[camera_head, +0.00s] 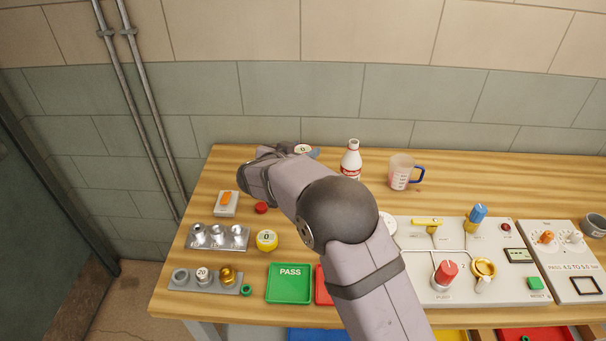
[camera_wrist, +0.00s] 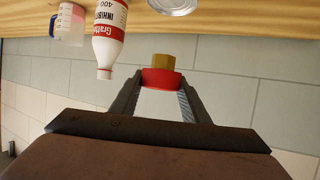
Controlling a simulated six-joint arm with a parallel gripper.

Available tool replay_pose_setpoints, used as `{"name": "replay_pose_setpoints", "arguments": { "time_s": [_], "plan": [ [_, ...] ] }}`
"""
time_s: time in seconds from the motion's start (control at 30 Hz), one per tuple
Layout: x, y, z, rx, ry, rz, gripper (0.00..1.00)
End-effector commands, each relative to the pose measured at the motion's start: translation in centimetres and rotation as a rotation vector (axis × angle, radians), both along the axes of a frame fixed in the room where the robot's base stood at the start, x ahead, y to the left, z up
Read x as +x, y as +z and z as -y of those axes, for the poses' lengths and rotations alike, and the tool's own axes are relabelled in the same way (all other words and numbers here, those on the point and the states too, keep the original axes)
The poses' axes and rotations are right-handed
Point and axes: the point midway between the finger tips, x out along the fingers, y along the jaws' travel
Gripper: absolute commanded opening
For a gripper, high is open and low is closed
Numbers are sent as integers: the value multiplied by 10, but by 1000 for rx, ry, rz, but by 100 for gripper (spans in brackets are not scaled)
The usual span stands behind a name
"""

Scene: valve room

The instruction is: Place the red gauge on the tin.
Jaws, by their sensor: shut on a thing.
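The red gauge (camera_wrist: 161,79) is between my gripper's fingertips (camera_wrist: 158,92) in the wrist view, with its brass stem (camera_wrist: 163,62) showing beyond it. This view is upside down, so the stem points down toward the table. In the head view a pale dial face (camera_head: 303,149), apparently this gauge's, shows past my arm at the back of the table. My gripper is shut on the gauge and holds it up. A round silver tin top (camera_wrist: 174,5) shows at the wrist view's edge, apart from the gauge. In the head view I cannot make out the tin; my arm may hide it.
A white bottle (camera_head: 350,160) and a measuring cup (camera_head: 401,173) stand to the right of the gripper. A yellow gauge (camera_head: 266,240), a green PASS tray (camera_head: 289,284) and metal fitting blocks (camera_head: 217,237) are nearer the front. A control panel (camera_head: 450,260) fills the right front.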

Motion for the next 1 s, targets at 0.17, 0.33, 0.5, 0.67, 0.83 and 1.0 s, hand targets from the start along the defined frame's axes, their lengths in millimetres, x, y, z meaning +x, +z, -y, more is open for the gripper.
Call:
{"name": "replay_pose_setpoints", "arguments": {
  "time_s": [0.17,0.33,0.5,0.67,0.83,1.0],
  "plan": [
    [0,-26,0,-2,0,-1,14],
    [0,-35,0,1,-2,2,14],
    [0,-39,0,0,-1,1,14],
    [0,-57,0,-2,-1,-1,14],
    [0,-71,0,0,-3,2,14],
    [0,-72,0,0,-2,3,14]
  ]
}}
